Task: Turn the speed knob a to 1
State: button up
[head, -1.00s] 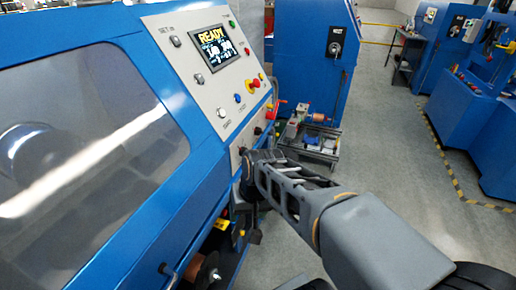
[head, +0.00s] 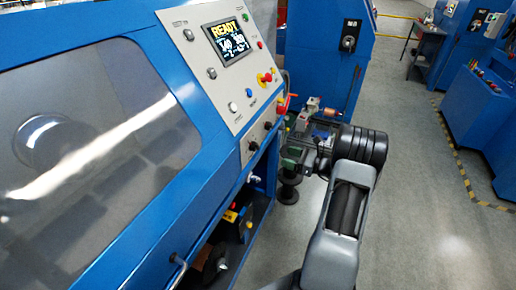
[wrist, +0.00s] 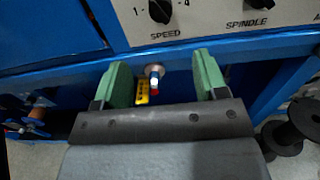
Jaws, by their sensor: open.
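The speed knob (wrist: 160,10) is a black round knob above the printed word SPEED, at the top edge of the wrist view. Its upper part is cut off. A 1 shows to its left and a 4 to its right; I cannot tell which number it points at. In the head view, the small dark knob (head: 253,146) on the lower panel appears to be it. My gripper (wrist: 163,76) is open and empty, its two green fingers apart, below the knob and not touching it. In the head view my gripper (head: 296,155) is right of the panel, partly hidden by my arm.
The spindle knob (wrist: 259,3) is right of the speed knob. A metal fitting (wrist: 155,72) and a yellow label (wrist: 142,92) show between my fingers. Dark spools (wrist: 283,138) stand at lower right. Open floor (head: 430,215) lies right of the machine.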

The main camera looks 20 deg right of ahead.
aim_at(259, 149)
jog(key=p+x, duration=0.2)
jog(key=x, duration=1.1)
jog(key=shift+w, duration=0.15)
jog(key=shift+f, duration=0.1)
jog(key=c, duration=0.9)
